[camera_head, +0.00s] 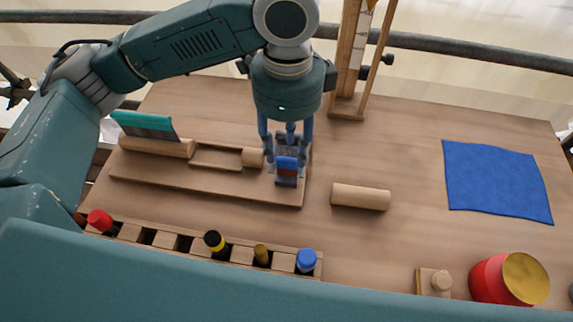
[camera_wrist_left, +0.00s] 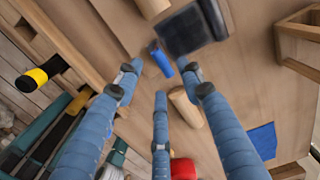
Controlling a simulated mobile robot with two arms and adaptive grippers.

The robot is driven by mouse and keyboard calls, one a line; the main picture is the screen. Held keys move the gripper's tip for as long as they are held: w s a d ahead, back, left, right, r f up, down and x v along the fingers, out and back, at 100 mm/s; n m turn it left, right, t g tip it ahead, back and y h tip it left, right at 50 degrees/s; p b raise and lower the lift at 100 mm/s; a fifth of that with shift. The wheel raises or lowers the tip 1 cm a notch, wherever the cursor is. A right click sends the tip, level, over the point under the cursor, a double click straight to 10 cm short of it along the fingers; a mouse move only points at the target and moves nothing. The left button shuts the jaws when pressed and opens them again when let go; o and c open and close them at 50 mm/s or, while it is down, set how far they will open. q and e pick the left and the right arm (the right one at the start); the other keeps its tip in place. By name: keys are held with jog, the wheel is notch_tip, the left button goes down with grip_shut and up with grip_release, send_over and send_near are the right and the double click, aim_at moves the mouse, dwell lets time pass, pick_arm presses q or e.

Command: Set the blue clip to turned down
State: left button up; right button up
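The blue clip (camera_head: 287,163) is a small blue piece with a red patch, on a dark grey block at the right end of a wooden board. In the left wrist view the clip (camera_wrist_left: 161,61) lies beside the dark block (camera_wrist_left: 190,30). I cannot tell its exact tilt. My left gripper (camera_head: 288,140) points down right over the block and clip. Its three blue fingers are spread, and in the left wrist view the clip shows between the tips (camera_wrist_left: 160,76). I see no firm grip on it. My right gripper is not in view.
The wooden board (camera_head: 210,185) also carries a teal-edged piece (camera_head: 145,125). A loose wooden cylinder (camera_head: 360,197) lies to its right. A slotted rack (camera_head: 185,242) runs along the front. A wooden stand (camera_head: 348,105) is behind, and a blue cloth (camera_head: 495,182) lies right.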

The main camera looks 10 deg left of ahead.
aim_at(287, 161)
pick_arm(q)
notch_tip(287, 161, down, 8)
jog(key=shift+r, duration=0.25)
grip_shut()
